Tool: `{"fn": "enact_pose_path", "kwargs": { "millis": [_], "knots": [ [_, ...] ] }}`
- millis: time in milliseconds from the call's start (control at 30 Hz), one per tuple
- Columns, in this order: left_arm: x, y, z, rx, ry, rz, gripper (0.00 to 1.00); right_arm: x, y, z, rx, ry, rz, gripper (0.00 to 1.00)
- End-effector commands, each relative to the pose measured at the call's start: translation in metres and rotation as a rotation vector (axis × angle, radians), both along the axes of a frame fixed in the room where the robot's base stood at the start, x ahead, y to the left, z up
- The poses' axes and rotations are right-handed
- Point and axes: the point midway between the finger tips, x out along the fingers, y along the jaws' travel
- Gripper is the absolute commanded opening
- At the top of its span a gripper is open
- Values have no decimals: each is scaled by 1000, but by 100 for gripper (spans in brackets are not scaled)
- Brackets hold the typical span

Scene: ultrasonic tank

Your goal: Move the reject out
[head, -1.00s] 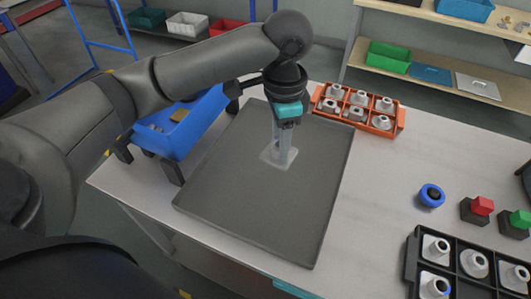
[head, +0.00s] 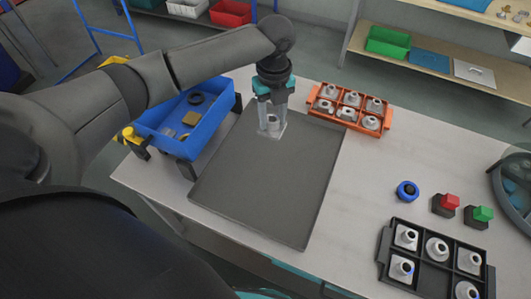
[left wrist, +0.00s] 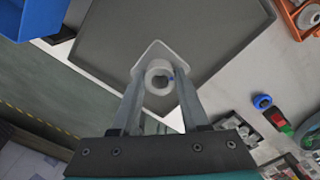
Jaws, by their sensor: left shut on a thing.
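My left gripper (head: 271,118) is shut on a pale grey metal part with a square flange and a round collar (head: 270,132). The part is held over the far part of the dark grey mat (head: 265,190). In the left wrist view the part (left wrist: 157,75) sits between the two fingertips, flange outward, with a small bluish mark at the collar's edge. Its height above the mat is hard to tell. A blue bin (head: 157,121) stands left of the mat, holding a dark ring and yellowish pieces. My right gripper is not in view.
An orange tray (head: 346,114) with several metal parts stands behind the mat. A black tray (head: 433,256) with several parts is at front right. Near it are a blue round item (head: 407,191), a red button (head: 450,201), a green button (head: 483,213) and a round tank (head: 512,190).

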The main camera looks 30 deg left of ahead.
Motion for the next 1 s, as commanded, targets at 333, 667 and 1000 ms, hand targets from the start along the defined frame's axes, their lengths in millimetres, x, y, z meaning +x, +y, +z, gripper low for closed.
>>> {"fn": "enact_pose_path", "kwargs": {
  "millis": [333, 667, 1000],
  "knots": [
    [4, 11, 5, 1, 1, -248, 0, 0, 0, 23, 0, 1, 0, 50],
    [4, 11, -16, 0, 1, -258, 0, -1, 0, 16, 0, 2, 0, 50],
    [4, 11, -51, 1, -2, -259, 0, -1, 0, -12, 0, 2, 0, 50]
  ]
}}
